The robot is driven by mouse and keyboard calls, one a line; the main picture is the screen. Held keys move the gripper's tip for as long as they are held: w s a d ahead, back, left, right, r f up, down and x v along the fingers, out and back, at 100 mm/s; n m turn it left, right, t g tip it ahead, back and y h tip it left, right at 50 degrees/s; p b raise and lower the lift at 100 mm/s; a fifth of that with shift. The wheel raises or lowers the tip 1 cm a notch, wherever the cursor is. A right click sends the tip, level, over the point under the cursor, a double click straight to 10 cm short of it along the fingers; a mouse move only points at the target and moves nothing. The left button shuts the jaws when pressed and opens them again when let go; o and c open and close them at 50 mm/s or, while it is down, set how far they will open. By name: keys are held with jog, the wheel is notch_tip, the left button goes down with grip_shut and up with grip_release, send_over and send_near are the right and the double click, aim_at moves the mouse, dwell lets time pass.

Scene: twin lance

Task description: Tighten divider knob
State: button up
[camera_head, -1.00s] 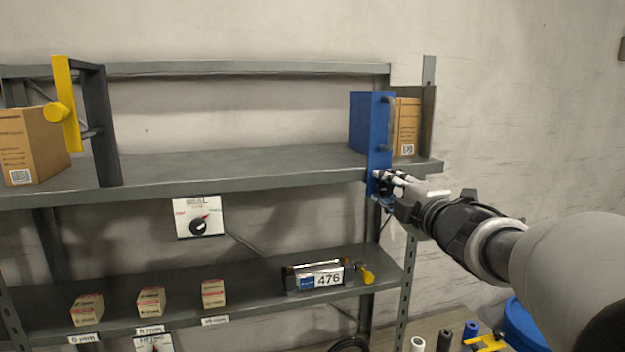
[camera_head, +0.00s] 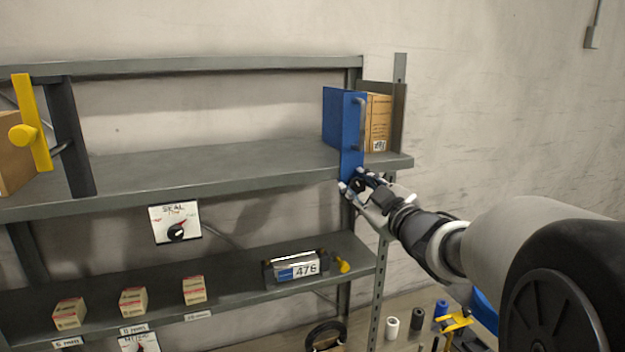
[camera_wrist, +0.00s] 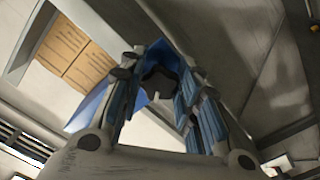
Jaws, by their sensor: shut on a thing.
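A blue divider (camera_head: 344,120) with a grey handle stands at the right end of the upper shelf (camera_head: 230,168). Its front plate reaches down over the shelf's front edge. My gripper (camera_head: 355,184) is at the bottom of that plate. In the wrist view, my gripper (camera_wrist: 160,95) has its fingers closed around a dark lobed knob (camera_wrist: 158,78) on the divider's underside. The fingers hide most of the knob in the head view. The blue divider also shows behind the fingers in the wrist view (camera_wrist: 90,108).
A cardboard box (camera_head: 378,122) stands behind the divider. A dark frame with a yellow bar and knob (camera_head: 30,125) is at the left. The lower shelf (camera_head: 225,285) holds small boxes and a unit marked 476 (camera_head: 296,267). A SEAL dial (camera_head: 175,222) hangs between shelves.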

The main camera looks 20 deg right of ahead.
jog(key=m+p, duration=0.3)
jog(key=m, duration=0.3)
jog(key=shift+a+m, duration=0.15)
jog(key=shift+m, duration=0.25)
dwell(0.4)
jog(key=o, duration=1.1)
jog(key=s, duration=1.2)
jog(key=shift+d, duration=0.2)
